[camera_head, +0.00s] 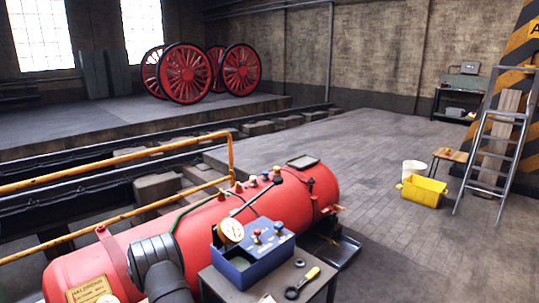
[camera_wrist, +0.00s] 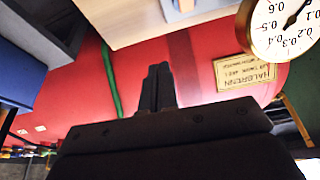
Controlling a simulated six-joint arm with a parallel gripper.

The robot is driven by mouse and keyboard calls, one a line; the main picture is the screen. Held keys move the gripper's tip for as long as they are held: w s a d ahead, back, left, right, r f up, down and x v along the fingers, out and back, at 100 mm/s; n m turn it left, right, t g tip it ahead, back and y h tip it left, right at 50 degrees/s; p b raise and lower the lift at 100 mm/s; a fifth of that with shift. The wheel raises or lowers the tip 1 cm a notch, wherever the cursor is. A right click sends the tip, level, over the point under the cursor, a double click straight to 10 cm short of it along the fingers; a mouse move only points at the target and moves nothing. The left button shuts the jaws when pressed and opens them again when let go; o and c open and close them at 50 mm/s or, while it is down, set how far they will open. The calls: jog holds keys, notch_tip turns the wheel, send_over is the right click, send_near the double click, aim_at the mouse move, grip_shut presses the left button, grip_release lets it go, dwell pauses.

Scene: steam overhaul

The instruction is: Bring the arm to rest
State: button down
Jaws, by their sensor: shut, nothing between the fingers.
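My gripper (camera_wrist: 158,72) shows in the wrist view, its two dark fingers together with nothing between them. Behind it in that view is the red tank (camera_wrist: 195,62), which looks upside down there. The fingers appear in front of the tank; I cannot tell the distance. In the head view the red tank (camera_head: 85,262) lies lengthwise across the foreground. A dark rounded arm part stands in front of the tank's near end, and the gripper itself cannot be made out there.
A grey bench (camera_head: 238,290) beside the tank carries a blue box (camera_head: 262,262), a dial gauge (camera_head: 230,231) and a yellow-handled tool (camera_head: 310,275). A yellow railing (camera_head: 100,172) runs at left. A yellow bin (camera_head: 422,190) and stepladder (camera_head: 490,150) stand at right. Floor between is clear.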

jog(key=shift+v, duration=1.75)
jog(key=c, duration=0.8)
grip_release()
jog(key=shift+f, duration=0.1)
jog(key=o, duration=0.4)
jog(key=shift+s+f, duration=0.15)
jog(key=shift+f, duration=0.15)
jog(key=o, duration=0.4)
jog(key=s+f, duration=0.1)
jog(key=s+f+t, duration=0.1)
jog(key=s+f+t+y, duration=0.1)
jog(key=f, duration=0.1)
jog(key=shift+d, duration=0.2)
jog(key=shift+t+y, duration=0.8)
jog(key=s, duration=0.1)
jog(key=s+f, duration=0.1)
jog(key=s, duration=0.1)
jog(key=s+d+f, duration=0.1)
jog(key=s, duration=0.1)
jog(key=shift+f, duration=0.25)
jog(key=s+d+r+t+y, duration=0.1)
jog(key=s+d+t+y, duration=0.3)
jog(key=s, duration=1.3)
jog(key=shift+g, duration=0.3)
jog(key=x, duration=0.9)
jog(key=shift+w+d+r, duration=0.15)
jog(key=shift+w+d, duration=0.2)
jog(key=shift+d, duration=0.05)
